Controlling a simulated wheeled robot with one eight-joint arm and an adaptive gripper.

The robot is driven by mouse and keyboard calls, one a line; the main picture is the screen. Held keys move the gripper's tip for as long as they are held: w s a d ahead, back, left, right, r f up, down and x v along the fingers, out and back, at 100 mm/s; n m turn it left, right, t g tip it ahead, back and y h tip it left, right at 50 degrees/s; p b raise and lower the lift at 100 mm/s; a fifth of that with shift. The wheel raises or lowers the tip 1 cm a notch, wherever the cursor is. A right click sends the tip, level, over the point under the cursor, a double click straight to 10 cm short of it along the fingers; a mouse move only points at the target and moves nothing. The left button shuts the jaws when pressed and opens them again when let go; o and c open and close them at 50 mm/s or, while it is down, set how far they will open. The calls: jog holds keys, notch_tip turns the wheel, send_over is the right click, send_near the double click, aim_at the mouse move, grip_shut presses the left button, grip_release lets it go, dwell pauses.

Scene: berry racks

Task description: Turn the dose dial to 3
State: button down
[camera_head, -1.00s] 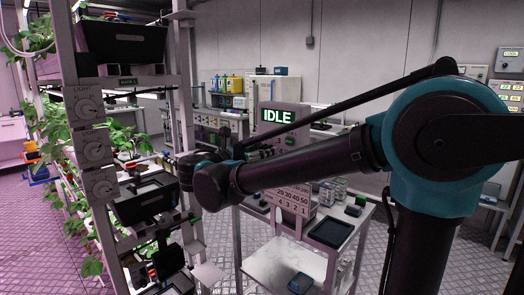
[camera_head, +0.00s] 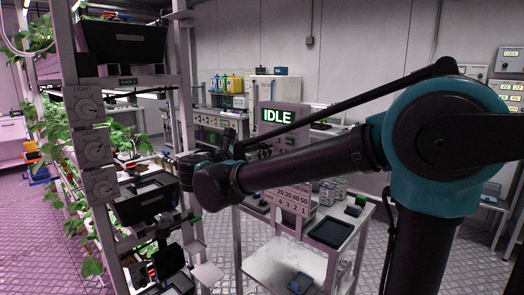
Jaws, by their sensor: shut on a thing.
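The grey control panel (camera_head: 304,112) stands mid-picture, with a lit screen (camera_head: 275,116) that reads IDLE. My gripper (camera_head: 262,153) is small and dark, at the panel's lower left beyond my wrist. It is shut on what appears to be the dose dial, at the panel's face. The dial itself is hidden by the gripper and my arm, so its pointer and setting cannot be read. A white plate with rows of numbers (camera_head: 290,200) shows below my forearm, partly covered by it.
A plant rack post with several light dials (camera_head: 90,107) stands close on the left. A white cart (camera_head: 266,268) below the panel carries a black tray (camera_head: 330,233) and a blue dish (camera_head: 300,283). More benches and wall panels stand behind. Open floor lies at the lower right.

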jog(key=m, duration=1.5)
jog(key=shift+d+f, duration=0.1)
jog(key=m, duration=0.5)
jog(key=shift+m, duration=0.4)
jog(key=m, duration=0.6)
jog(key=shift+f, duration=0.1)
jog(key=c, duration=1.2)
grip_release()
